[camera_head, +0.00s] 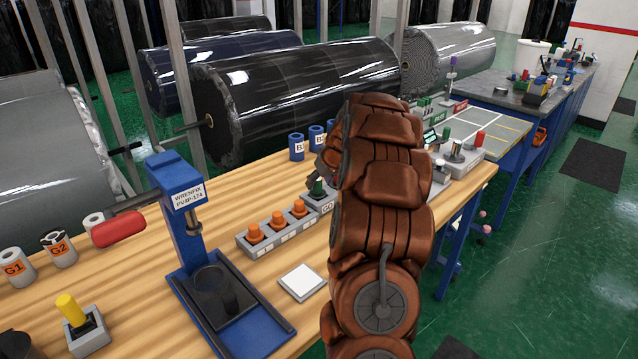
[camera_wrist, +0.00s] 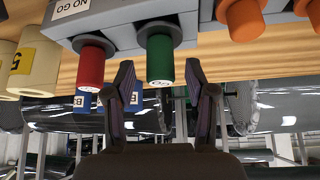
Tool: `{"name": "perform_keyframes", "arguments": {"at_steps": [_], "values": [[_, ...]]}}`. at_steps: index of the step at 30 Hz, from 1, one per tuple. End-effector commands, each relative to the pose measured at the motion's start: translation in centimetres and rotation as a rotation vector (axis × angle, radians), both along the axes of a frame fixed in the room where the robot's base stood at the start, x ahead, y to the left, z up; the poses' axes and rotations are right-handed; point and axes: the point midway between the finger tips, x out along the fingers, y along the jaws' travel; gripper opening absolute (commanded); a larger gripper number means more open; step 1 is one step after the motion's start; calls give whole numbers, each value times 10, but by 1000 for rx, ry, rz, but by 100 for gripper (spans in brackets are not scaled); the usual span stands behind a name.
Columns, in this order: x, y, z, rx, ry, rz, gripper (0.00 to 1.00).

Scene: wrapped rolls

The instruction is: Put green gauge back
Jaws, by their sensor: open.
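A green gauge (camera_wrist: 160,62) stands in a socket of a grey block (camera_wrist: 120,38) with a NO GO label in the wrist view, which looks upside down. In the head view the green gauge (camera_head: 318,188) is at the right end of the visible rack, partly hidden by my arm. My gripper (camera_wrist: 160,76) is open and empty, with one finger on each side of the green gauge's end and gaps between. A red gauge (camera_wrist: 92,66) stands in the neighbouring socket, outside the finger on the left.
Orange gauges (camera_head: 277,219) stand in a row beside the green one. A blue press stand (camera_head: 186,215), a white pad (camera_head: 302,281) and a red-handled tool (camera_head: 118,228) are on the wooden bench (camera_head: 130,300). Blue cylinders (camera_head: 296,147) stand behind. Large wrapped rolls (camera_head: 290,95) lie beyond the bench.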

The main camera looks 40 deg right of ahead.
Motion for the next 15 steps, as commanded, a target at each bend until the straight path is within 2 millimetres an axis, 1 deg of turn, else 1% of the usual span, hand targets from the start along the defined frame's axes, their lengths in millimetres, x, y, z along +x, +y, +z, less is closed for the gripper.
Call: {"name": "perform_keyframes", "arguments": {"at_steps": [15], "values": [[-45, 9, 71, -4, -2, -1, 55]]}}
